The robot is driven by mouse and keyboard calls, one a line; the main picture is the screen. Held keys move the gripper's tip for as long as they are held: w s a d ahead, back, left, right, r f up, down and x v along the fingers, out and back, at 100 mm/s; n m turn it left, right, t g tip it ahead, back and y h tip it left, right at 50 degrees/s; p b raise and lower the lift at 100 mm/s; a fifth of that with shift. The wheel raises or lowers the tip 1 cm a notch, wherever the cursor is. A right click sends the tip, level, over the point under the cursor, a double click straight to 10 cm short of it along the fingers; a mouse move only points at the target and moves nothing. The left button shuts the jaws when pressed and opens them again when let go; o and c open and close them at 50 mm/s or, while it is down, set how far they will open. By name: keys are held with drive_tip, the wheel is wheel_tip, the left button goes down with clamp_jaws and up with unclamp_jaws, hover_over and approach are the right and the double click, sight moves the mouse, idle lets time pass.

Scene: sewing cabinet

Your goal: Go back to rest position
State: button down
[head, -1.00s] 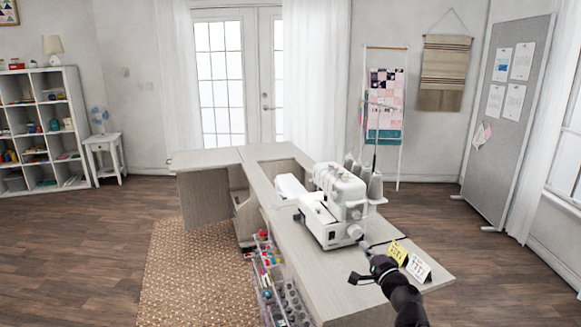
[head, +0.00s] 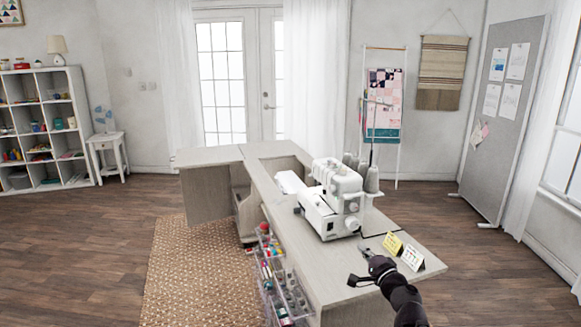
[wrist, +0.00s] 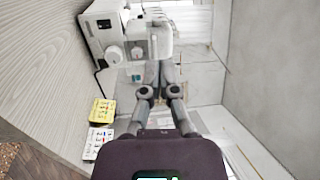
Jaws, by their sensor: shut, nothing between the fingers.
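My gripper (head: 364,251) is shut and empty, held over the near right part of the cabinet top, in front of the white sewing machine (head: 337,198). In the wrist view its two grey fingers (wrist: 158,68) are together with nothing between them. The machine also shows at the upper left of the wrist view (wrist: 103,32). The wooden sewing cabinet (head: 261,182) stands in the middle of the room. I cannot tell the exact height of the gripper above the top.
A yellow card (head: 393,243) and a white card (head: 412,257) stand on the cabinet top, right of my gripper. Clear bins (head: 268,262) with coloured supplies hang on the cabinet's side. Thread cones (head: 371,180) stand behind the machine. Open floor (head: 85,255) lies to the left.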

drive_tip(key=s+a+f+n+g+y+b, duration=0.1)
drive_tip(key=s+a+f+n+g+b, duration=0.15)
drive_tip(key=a+f+n+g, duration=0.4)
drive_tip(key=s+a+f+n+g+y+b, duration=0.1)
drive_tip(key=s+a+f+n+g+b, duration=0.2)
drive_tip(key=f, duration=0.7)
drive_tip(key=s+d+f+n+g+h+b, duration=0.2)
drive_tip(key=s+d+f+g+h, duration=0.15)
drive_tip(key=s+f, duration=0.3)
drive_tip(key=s+d+f+n+g+h+b, duration=0.2)
drive_tip(key=s+f+g+h, duration=0.3)
drive_tip(key=f, duration=0.3)
wheel_tip(320, 180, up, 27)
drive_tip(key=p, duration=2.6)
drive_tip(key=shift+s+d, duration=0.2)
drive_tip(key=shift+f, duration=0.1)
